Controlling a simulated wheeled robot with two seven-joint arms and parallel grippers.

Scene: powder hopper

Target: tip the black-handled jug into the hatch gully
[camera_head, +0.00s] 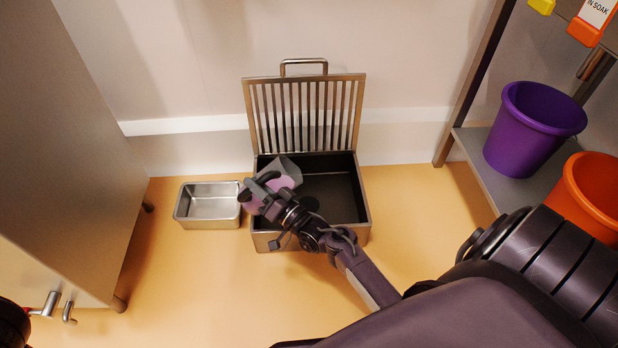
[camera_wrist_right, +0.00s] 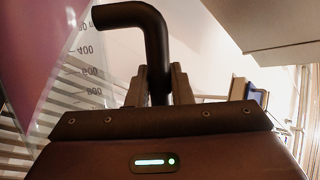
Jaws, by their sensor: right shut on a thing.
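The black-handled jug (camera_head: 287,170) is clear, with pink liquid in it, and is held tilted over the left part of the hatch gully. The gully is a dark-lined metal box (camera_head: 362,213) in the floor area, with its slatted grate lid (camera_head: 305,110) standing open at the back. My right gripper (camera_head: 262,192) is shut on the jug's black handle; the wrist view shows the handle (camera_wrist_right: 150,30) between its fingers (camera_wrist_right: 158,85) and the jug's marked wall (camera_wrist_right: 85,70) at left. Whether liquid is flowing out cannot be told.
A small empty steel tray (camera_head: 208,203) sits just left of the gully. A grey cabinet (camera_head: 70,150) stands at the left. A purple bucket (camera_head: 530,130) and an orange bucket (camera_head: 590,200) are on a shelf at the right. The floor in front is clear.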

